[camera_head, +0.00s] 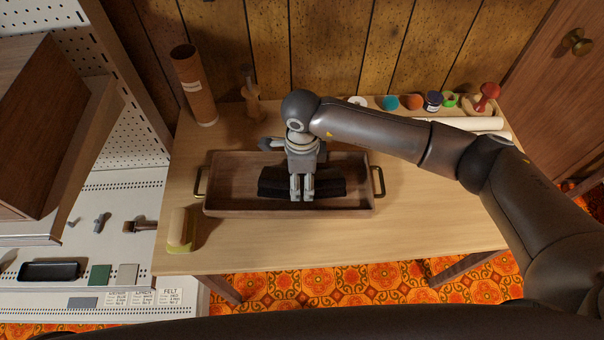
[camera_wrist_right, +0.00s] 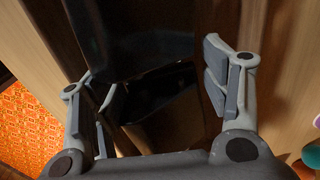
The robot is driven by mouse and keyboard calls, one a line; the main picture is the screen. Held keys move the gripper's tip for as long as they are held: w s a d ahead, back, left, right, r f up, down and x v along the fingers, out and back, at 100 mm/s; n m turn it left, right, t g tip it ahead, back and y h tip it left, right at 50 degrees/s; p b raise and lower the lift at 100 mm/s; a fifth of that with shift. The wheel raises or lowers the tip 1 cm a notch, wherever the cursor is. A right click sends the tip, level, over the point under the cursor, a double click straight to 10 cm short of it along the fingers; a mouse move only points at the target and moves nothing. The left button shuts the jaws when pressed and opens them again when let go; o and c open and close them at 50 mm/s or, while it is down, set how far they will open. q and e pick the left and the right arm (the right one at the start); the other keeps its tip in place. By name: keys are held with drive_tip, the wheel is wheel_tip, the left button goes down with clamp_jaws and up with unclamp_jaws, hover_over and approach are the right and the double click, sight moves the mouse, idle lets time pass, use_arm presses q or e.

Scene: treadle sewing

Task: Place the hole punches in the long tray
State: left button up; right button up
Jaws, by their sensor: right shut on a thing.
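The long tray (camera_head: 232,176) is a brown wooden tray with a metal handle at each end, lying on the table. My right gripper (camera_head: 302,190) points down into the tray, its fingers shut on a long black thing that looks like a hole punch (camera_head: 330,187). In the right wrist view the fingers (camera_wrist_right: 165,95) stand on either side of dark shapes, and a glossy black body (camera_wrist_right: 130,35) shows between them. Whether the black shapes are one punch or two, and whether the held one touches the tray floor, I cannot tell. My left gripper is out of view.
A brown cardboard tube (camera_head: 194,88) and a wooden stand (camera_head: 252,100) are behind the tray. A block with a green base (camera_head: 180,228) is at the front left. Colored round items (camera_head: 412,102) and a pale roll (camera_head: 465,124) lie at the back right. The table right of the tray is clear.

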drive_tip(key=shift+f, duration=0.15)
drive_tip(key=shift+f+b, duration=0.15)
drive_tip(key=shift+b, duration=0.15)
drive_tip(key=o, duration=1.6)
drive_tip(key=shift+o, duration=0.2)
drive_tip(key=shift+r, duration=0.2)
wheel_tip(320, 180, up, 12)
drive_tip(key=b, duration=0.1)
drive_tip(key=shift+b, duration=0.35)
